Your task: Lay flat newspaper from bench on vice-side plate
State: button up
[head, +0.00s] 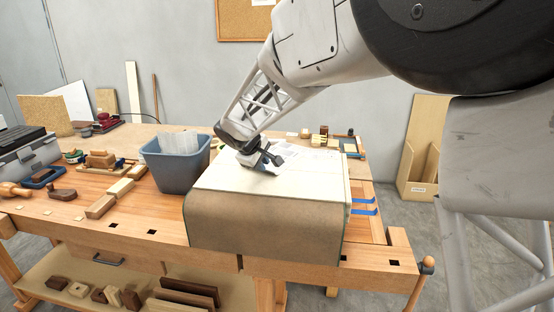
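A blue-grey bin (177,163) with pale sheets inside stands left of the form. Wood blocks (101,206) and planes lie further left on the bench (140,222). Blue straps (363,206) stick out at the form's right. Small blocks and tools sit at the back right.

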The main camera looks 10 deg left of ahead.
aim_at(264, 176)
jog(key=shift+x, duration=1.7)
jog(key=shift+a, duration=0.1)
grip_shut()
